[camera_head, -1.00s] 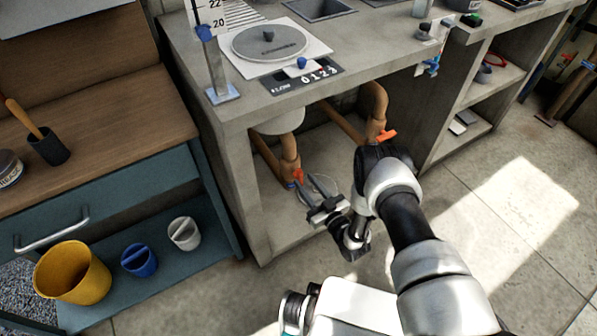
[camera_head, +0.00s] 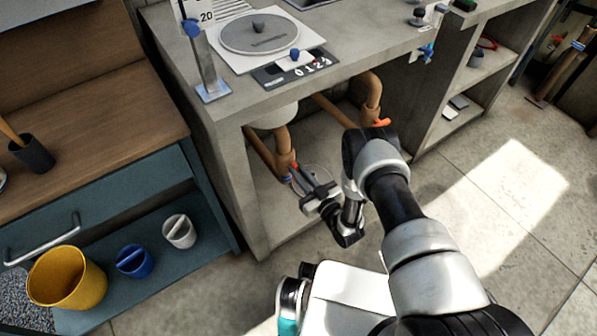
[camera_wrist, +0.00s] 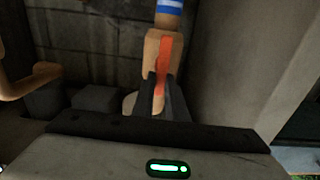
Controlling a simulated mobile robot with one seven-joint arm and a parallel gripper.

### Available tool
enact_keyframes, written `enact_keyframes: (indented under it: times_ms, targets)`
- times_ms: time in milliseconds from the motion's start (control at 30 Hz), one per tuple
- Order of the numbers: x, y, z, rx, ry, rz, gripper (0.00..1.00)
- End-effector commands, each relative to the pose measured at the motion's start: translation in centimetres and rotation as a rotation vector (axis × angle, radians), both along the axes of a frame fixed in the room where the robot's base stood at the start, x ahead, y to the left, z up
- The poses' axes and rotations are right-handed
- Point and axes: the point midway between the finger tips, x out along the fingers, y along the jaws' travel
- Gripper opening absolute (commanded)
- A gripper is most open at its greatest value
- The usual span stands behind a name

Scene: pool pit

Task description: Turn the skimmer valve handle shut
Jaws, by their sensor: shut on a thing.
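An orange-red valve handle (camera_head: 295,167) sits on a tan pipe (camera_head: 284,142) with a blue band, under the concrete counter. In the wrist view the same handle (camera_wrist: 164,58) lies along the tan valve body, in line with the pipe, and a blue and white band (camera_wrist: 169,8) shows above it. My gripper (camera_wrist: 161,93) is shut on the near end of this handle; the fingers hide that end. In the head view my gripper (camera_head: 306,179) reaches in under the counter from the right. A second orange handle (camera_head: 381,122) on another pipe is partly behind my arm.
The concrete counter (camera_head: 232,122) overhangs the pipes, and its side wall (camera_head: 232,180) stands left of my gripper. A teal cabinet holds yellow (camera_head: 65,278), blue (camera_head: 134,262) and white (camera_head: 179,232) buckets on its lower shelf. Open floor lies to the right.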

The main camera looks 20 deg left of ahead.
Motion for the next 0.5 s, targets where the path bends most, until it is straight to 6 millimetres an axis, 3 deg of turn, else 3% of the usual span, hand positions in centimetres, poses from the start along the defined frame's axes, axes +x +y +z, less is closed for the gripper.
enact_keyframes:
  times_ms: [500]
  targets:
    - [0.35, -0.25, 0.01, 0.088, 0.1, -0.003, 0.0]
